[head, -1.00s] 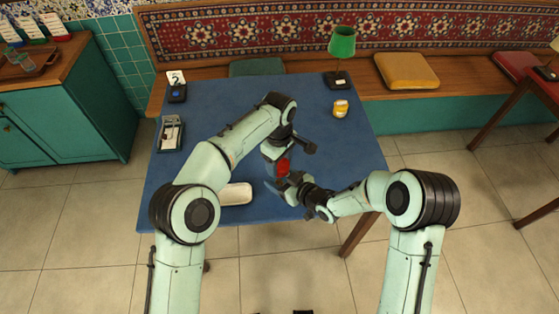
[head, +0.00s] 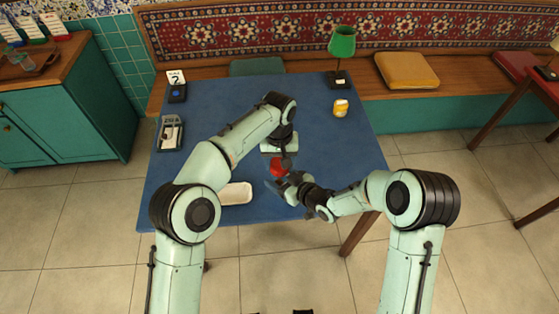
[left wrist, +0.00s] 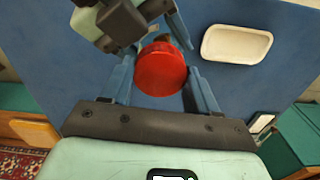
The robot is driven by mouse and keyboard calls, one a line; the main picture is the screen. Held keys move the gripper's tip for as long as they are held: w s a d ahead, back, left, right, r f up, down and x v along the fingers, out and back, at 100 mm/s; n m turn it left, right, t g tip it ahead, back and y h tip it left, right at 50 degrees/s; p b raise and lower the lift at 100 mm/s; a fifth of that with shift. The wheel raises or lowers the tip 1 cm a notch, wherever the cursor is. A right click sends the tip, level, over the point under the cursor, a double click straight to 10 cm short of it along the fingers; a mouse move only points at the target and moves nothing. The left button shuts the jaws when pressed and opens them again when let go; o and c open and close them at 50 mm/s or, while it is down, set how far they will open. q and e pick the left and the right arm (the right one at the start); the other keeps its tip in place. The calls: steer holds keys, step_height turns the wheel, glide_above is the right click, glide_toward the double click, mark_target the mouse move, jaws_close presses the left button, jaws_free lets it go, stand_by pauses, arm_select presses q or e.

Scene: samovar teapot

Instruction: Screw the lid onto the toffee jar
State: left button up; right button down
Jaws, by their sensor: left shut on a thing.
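The red lid (head: 278,167) is at the tip of my left arm, above the table. In the left wrist view the round red lid (left wrist: 162,70) sits between the blue fingers of my left gripper (left wrist: 162,76), which is shut on it. A small brown patch, perhaps the toffee jar (left wrist: 170,38), shows just behind the lid; the rest of it is hidden. My right gripper (head: 282,186) is close beside and below the lid. Its fingers also show at the upper left in the left wrist view; their grip on the jar is unclear. I cannot tell whether lid and jar touch.
A white tray (head: 236,193) lies on the blue table (head: 220,115) left of the grippers. A yellow jar or tin (head: 341,108) and a green lamp (head: 342,45) stand at the right. A scale-like device (head: 170,133) lies at the left edge. The table's back middle is clear.

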arm_select(q)
steer(key=o, duration=1.2)
steer(key=shift+c, duration=0.2)
steer(key=shift+r, duration=2.25)
steer(key=shift+c, duration=0.5)
steer(key=shift+w+r+n, duration=0.1)
steer(key=shift+r+n, duration=0.5)
steer(key=shift+n, duration=0.5)
step_height(320, 180, up, 2)
steer(key=n, duration=0.3)
steer(key=shift+r+n, duration=0.15)
steer(key=shift+n, duration=0.15)
